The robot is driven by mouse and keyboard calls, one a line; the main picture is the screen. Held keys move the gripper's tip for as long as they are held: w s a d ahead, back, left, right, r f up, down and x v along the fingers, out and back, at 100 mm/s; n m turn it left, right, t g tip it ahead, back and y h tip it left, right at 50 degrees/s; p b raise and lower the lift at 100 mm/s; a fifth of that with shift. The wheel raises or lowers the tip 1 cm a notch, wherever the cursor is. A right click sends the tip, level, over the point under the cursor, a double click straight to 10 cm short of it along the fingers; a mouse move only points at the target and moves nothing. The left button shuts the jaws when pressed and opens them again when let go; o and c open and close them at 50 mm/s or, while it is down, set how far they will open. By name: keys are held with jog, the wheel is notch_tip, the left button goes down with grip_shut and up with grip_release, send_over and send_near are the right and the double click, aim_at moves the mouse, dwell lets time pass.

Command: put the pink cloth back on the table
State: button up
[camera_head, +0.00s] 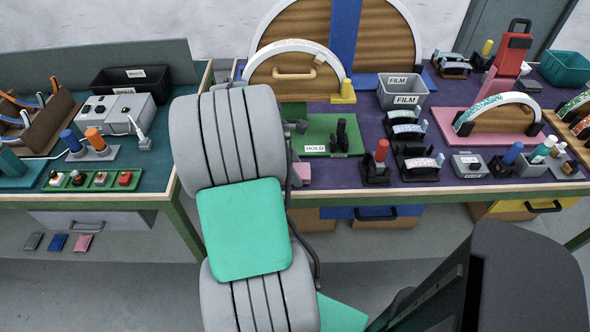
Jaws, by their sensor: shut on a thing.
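A small pale pink piece, which looks like the pink cloth (302,172), shows at the front edge of the purple-topped table (340,176), just right of my arm. My gripper (294,178) is mostly hidden behind my grey and green arm; only a sliver shows beside the pink piece. It is shut on that piece, as far as I can see. Whether the piece touches the tabletop cannot be told. Another small pink flat piece (83,243) lies low at the left, beside a blue one (57,242) and a grey one (32,241).
A green board marked HOLD (314,149) lies behind the pink piece. A black stand with a red-topped tool (376,172) is to its right. Grey FILM bins (403,91) and arched boards stand farther back. A teal-topped bench (150,172) is at left.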

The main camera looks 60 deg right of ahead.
jog(key=o, duration=1.2)
jog(key=p+v, duration=0.3)
jog(key=v, duration=0.9)
jog(key=w+a+r+t, duration=0.1)
jog(key=w+a+t, duration=0.1)
jog(key=w+a, duration=0.35)
jog(key=w+a+m+t, duration=0.25)
jog(key=w+a, duration=0.45)
jog(key=a, duration=0.5)
jog(key=a+m+t, duration=0.1)
jog(key=a, duration=0.5)
jog(key=s+a+m+y, duration=0.1)
jog(key=a, duration=0.5)
jog(key=a+m+t+y, duration=0.1)
jog(key=a, duration=0.5)
jog(key=shift+s+a+f+t, duration=0.2)
jog(key=shift+f+t, duration=0.1)
jog(key=shift+t, duration=0.05)
